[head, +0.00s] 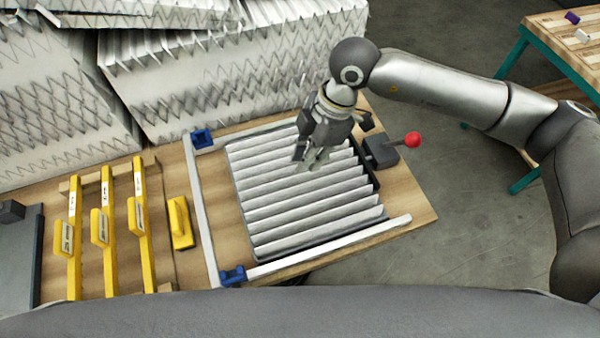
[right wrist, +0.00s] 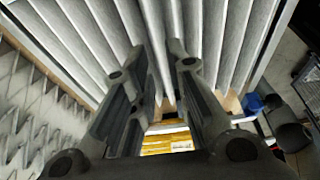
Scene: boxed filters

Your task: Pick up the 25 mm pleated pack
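A white pleated pack (head: 305,205) lies flat on the wooden table, its pleats running across, inside a frame of pale rails with blue corner pieces. The frames do not show its pleat size. My right gripper (head: 312,158) is over the far part of this pack, fingers pointing down. In the right wrist view my right gripper (right wrist: 158,58) has its two fingers apart, with the pack's pleats (right wrist: 210,30) beyond the tips. I cannot tell whether the fingertips touch the pleats. My left gripper is not in view.
Large zigzag-edged filter stacks (head: 210,80) stand behind the pack. A red-knobbed clamp (head: 385,152) sits at its right edge. Yellow gauge bars (head: 105,230) and a yellow block (head: 180,222) lie to the left. Open floor is at right, beside a teal-legged table (head: 560,45).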

